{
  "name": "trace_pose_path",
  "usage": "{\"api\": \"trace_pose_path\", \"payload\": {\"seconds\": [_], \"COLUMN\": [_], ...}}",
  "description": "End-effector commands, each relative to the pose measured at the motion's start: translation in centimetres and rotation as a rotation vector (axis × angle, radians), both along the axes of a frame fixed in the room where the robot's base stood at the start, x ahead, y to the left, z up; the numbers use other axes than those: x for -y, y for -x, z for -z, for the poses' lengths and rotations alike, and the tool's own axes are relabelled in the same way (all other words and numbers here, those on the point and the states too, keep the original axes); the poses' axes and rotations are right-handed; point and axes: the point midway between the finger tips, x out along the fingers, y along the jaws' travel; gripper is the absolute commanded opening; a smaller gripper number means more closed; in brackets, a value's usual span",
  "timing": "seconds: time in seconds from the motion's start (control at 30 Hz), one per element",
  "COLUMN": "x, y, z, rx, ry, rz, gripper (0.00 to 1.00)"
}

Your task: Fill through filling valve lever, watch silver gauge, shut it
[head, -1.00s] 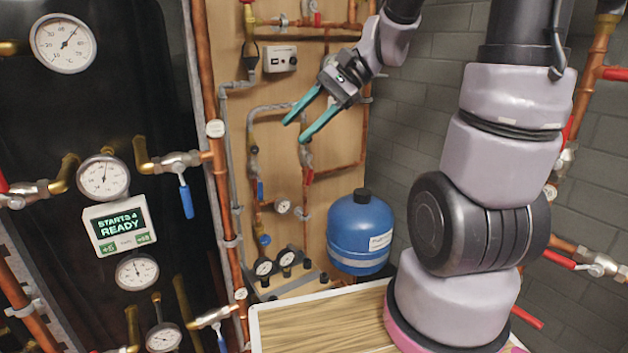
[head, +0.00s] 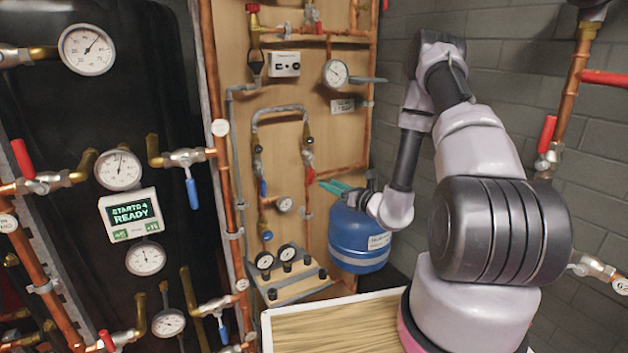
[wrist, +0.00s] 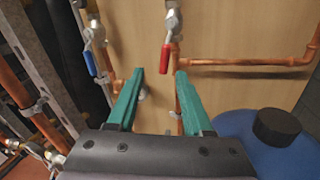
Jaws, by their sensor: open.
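A red valve lever (head: 310,176) hangs on a copper pipe on the wooden panel. In the wrist view the red lever (wrist: 168,57) shows just beyond the fingertips, between their lines. A blue lever (head: 263,187) is on the pipe to its left and also shows in the wrist view (wrist: 90,63). No readable label shows which is the filling valve. My gripper (head: 335,187), with teal fingers, is open and empty, right of the red lever, and it shows in the wrist view (wrist: 160,74). A small silver-rimmed gauge (head: 284,204) sits below; a larger one (head: 336,73) is higher up.
A blue vessel (head: 358,240) stands close under my gripper; its black cap (wrist: 276,127) is at right in the wrist view. A black tank (head: 70,110) with gauges and a display (head: 130,214) stands left. Twin black-ringed gauges (head: 275,258) sit low on the panel.

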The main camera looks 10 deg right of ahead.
Motion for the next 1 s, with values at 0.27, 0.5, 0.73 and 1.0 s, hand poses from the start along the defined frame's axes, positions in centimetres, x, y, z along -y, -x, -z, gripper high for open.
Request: {"api": "trace_pose_path", "payload": {"seconds": [0.27,0.5,0.73,1.0], "x": [-0.6,-2.9,-4.4,-4.8], "y": [-2.0,-6.0,-8.7,-9.5], "z": [0.9,0.9,0.9,0.9], "rx": [-0.012,-0.011,-0.013,-0.015], "ry": [-0.007,-0.007,-0.008,-0.008], "rz": [0.030,0.028,0.030,0.031], "gripper": [0.51,0.51,0.51,0.51]}}
